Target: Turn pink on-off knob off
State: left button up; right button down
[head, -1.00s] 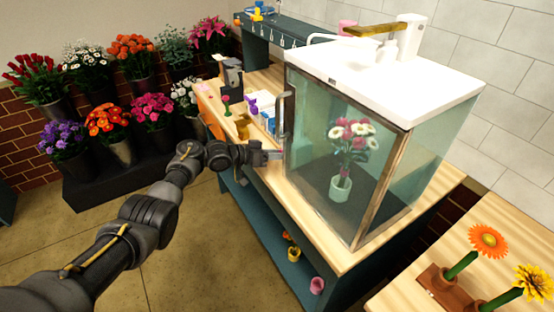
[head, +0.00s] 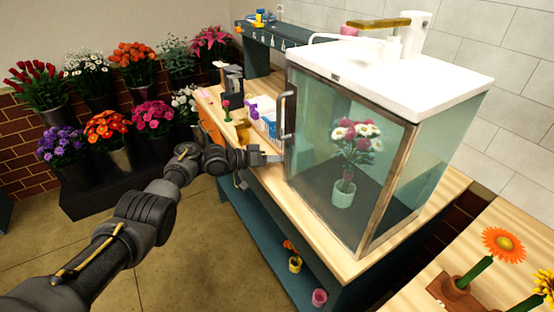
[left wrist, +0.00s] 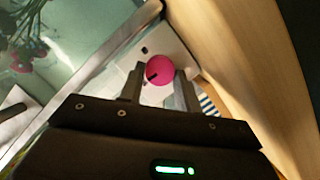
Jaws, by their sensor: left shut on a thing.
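The pink knob (left wrist: 161,69) is round with a short black mark and sits on a white panel (left wrist: 180,50) in the left wrist view. My left gripper (left wrist: 159,88) has one finger on each side of the knob and is shut on it. In the head view the left gripper (head: 272,158) is at the lower left side of the glass cabinet (head: 390,190), and I cannot make out the knob there. My right gripper is not in view.
The cabinet has a white top (head: 400,75) and a dark door handle (head: 288,115) just above my gripper. A potted flower (head: 344,190) stands inside. Small items and a blue-white box (head: 268,122) lie on the wooden counter behind the gripper. Flower buckets (head: 120,150) stand at left.

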pick_arm(q)
jog(key=o, duration=0.7)
jog(key=v, duration=1.1)
jog(key=shift+p, duration=0.35)
jog(key=shift+d, duration=0.15)
